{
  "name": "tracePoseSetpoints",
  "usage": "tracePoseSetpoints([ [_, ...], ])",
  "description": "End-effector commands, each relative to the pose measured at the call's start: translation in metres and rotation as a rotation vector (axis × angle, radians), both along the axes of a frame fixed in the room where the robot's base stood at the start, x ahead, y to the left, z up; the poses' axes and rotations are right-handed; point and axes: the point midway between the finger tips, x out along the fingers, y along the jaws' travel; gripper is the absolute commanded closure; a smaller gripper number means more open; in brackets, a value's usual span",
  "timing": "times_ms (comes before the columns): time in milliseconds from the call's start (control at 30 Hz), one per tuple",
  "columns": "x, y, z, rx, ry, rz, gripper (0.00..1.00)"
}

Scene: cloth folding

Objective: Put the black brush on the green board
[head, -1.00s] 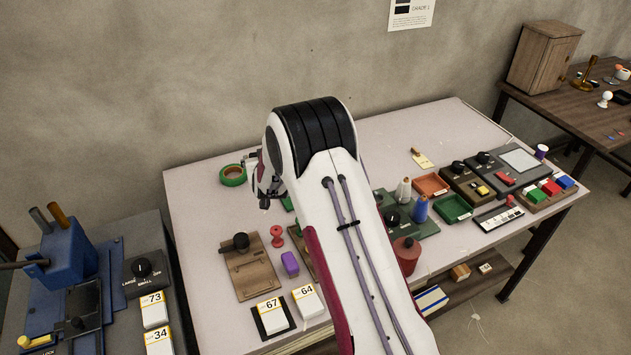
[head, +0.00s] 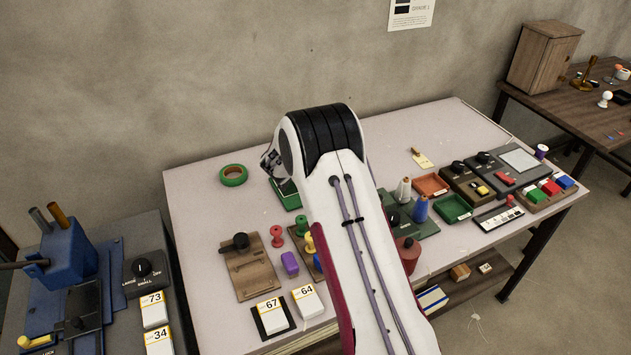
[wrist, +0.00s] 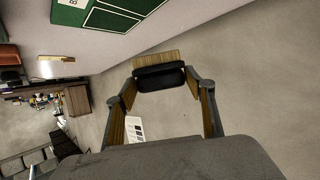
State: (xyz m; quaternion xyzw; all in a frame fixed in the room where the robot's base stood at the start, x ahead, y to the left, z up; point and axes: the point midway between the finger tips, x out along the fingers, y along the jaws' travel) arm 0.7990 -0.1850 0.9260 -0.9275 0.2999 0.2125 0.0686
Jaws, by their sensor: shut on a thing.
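A dark block with a tan wooden edge, which I take to be the black brush (wrist: 160,77), sits between my fingertips in the wrist view. My gripper (wrist: 160,92) is shut on it, with one finger at each end. The brush is held clear of the table, with wall or floor behind it. In the head view my arm hides the brush and the fingers. The green board (head: 288,197) lies on the table just below my wrist, its right part hidden by the arm. A green board with a white label (wrist: 105,14) also shows at the upper left of the wrist view.
A green tape roll (head: 233,175) lies left of the green board. A brown board (head: 250,270), a red spool (head: 277,236) and a purple block (head: 290,263) are in front. Green and orange trays (head: 453,208) lie to the right. The back of the table is clear.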

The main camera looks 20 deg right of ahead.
Motion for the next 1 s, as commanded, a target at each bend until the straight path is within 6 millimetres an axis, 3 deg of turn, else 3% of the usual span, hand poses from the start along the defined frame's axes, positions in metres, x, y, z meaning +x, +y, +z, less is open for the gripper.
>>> tracePoseSetpoints([
  [333,-0.015,-0.026,-0.005,0.000,0.001,-0.115,0.68],
  [1000,-0.015,-0.025,-0.008,0.000,0.000,-0.091,0.68],
])
